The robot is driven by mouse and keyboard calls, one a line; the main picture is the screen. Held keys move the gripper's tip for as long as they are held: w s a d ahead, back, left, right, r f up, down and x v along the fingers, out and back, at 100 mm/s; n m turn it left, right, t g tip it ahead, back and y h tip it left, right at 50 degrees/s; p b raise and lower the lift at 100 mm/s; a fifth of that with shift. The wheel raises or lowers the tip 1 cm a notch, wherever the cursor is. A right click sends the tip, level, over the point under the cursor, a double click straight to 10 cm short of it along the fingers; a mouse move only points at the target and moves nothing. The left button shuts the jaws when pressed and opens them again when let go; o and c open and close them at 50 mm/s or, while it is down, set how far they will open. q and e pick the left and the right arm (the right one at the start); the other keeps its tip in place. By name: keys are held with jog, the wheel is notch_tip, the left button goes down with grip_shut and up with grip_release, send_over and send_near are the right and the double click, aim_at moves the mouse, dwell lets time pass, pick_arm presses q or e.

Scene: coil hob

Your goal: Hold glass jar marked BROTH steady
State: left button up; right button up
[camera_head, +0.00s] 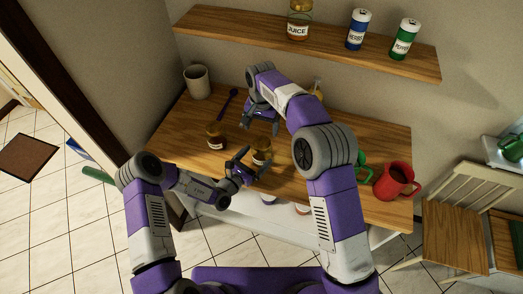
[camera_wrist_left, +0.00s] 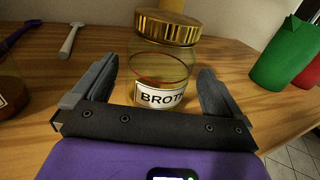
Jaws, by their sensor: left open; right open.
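The glass jar marked BROTH (camera_wrist_left: 160,75) stands upright on the wooden counter, with a gold lid and a white label facing the left wrist camera. In the head view the jar (camera_head: 262,152) is near the counter's front edge. My left gripper (camera_wrist_left: 158,92) is open, with one finger on each side of the jar; I cannot tell whether either finger touches it. In the head view my left gripper (camera_head: 246,163) is just left of the jar. My right gripper (camera_head: 259,122) is open and empty above the counter, behind the jar.
Another jar with dark contents (camera_head: 215,137) stands to the left. A purple spoon (camera_head: 228,103) and a beige cup (camera_head: 197,82) are at the back left. A red mug (camera_head: 394,181) and a green cup (camera_head: 364,168) stand at the right. A shelf (camera_head: 250,35) hangs above the counter.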

pick_arm(q)
jog(key=shift+x, duration=2.55)
pick_arm(e)
jog(key=shift+w+f, duration=0.1)
jog(key=shift+w, duration=0.05)
